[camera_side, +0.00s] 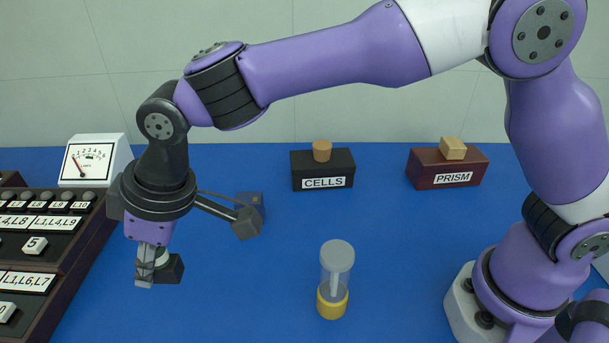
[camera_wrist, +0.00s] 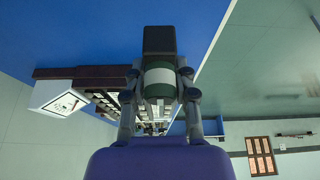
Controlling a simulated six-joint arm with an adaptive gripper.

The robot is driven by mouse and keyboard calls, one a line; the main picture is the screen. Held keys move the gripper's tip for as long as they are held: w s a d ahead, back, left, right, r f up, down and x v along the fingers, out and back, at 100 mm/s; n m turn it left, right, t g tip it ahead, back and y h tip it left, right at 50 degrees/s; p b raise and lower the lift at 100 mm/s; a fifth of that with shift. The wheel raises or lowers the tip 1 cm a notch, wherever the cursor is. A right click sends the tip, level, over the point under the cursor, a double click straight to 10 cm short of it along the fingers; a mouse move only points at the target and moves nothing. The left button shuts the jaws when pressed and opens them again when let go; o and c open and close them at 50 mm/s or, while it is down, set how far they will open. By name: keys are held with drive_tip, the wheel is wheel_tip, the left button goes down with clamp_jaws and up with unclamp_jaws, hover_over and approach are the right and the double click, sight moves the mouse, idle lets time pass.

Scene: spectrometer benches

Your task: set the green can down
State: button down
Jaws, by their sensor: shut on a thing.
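My gripper (camera_side: 148,270) hangs at the left of the blue table in the side view, pointing down. It is shut on the green can (camera_wrist: 159,92), which has a pale band and sits between the two fingers in the wrist view. In the side view only a small green and white part of the can (camera_side: 161,258) shows behind the fingers. A black block (camera_side: 174,269) is right beside the can; it also shows past the can in the wrist view (camera_wrist: 159,40). I cannot tell whether can and block touch.
A labelled slotted rack (camera_side: 60,250) and a dial meter (camera_side: 95,160) stand at the left. A clear, yellow-based cylinder (camera_side: 333,290) stands mid-table. Blue tabletop (camera_side: 240,290) between is clear.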

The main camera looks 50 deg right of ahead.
drive_tip(key=w+d+f, duration=0.1)
drive_tip(key=w+f, duration=0.1)
drive_tip(key=w, duration=0.1)
drive_tip(key=w+d+f, duration=0.2)
drive_tip(key=w, duration=0.1)
drive_tip(key=w+d+f, duration=0.1)
drive_tip(key=w+f, duration=0.1)
drive_tip(key=w, duration=0.1)
drive_tip(key=shift+d, duration=0.3)
drive_tip(key=shift+w+f, duration=0.1)
drive_tip(key=shift+f, duration=2)
drive_tip(key=shift+f, duration=0.1)
drive_tip(key=c, duration=0.7)
unclamp_jaws()
drive_tip(key=shift+o, duration=0.2)
